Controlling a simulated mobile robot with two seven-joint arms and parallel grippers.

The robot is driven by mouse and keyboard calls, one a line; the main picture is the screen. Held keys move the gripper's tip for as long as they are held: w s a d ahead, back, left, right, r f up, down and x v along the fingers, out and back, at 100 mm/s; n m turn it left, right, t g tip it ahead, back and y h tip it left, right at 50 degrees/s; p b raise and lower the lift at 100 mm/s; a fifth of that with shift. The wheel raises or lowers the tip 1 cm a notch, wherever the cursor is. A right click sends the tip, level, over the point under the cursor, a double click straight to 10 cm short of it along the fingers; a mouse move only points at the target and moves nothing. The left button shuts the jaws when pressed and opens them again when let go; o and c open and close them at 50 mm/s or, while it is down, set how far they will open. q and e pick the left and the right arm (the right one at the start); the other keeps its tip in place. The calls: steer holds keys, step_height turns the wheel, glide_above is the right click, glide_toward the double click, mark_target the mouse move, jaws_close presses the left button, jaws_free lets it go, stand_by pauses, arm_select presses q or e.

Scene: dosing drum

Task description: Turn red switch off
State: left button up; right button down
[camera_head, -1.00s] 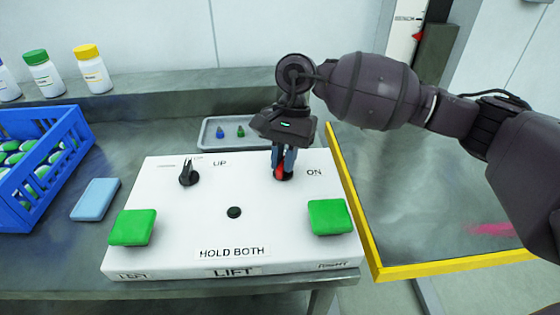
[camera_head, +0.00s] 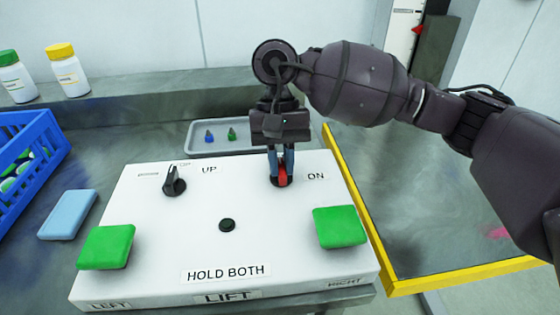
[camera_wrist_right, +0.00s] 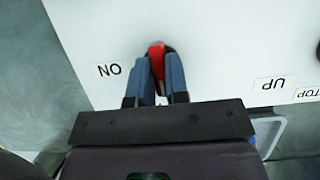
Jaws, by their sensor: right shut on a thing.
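The red switch (camera_head: 282,176) stands on the upper right of the white control box (camera_head: 160,230), left of the "ON" label. My right gripper (camera_head: 281,170) is above it, with its blue fingers one on each side of the red handle. It is shut on the handle. In the right wrist view the red switch (camera_wrist_right: 156,58) shows between the two fingertips of the right gripper (camera_wrist_right: 157,68), and its base is mostly hidden. My left gripper is not in view.
A black selector knob (camera_head: 173,182) sits beside the "UP" label. Green buttons (camera_head: 106,247) (camera_head: 340,227) are at the box's front corners. A grey tray (camera_head: 195,137) with small blue and green pieces lies behind. A blue crate (camera_head: 40,165) is left, and a yellow-edged platform (camera_head: 450,272) is right.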

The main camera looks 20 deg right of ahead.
steer(key=c, duration=1.1)
jaws_free()
steer(key=shift+r, duration=0.1)
steer(key=v, duration=1)
steer(key=shift+w+r+p, duration=0.15)
steer(key=shift+r+p, duration=0.2)
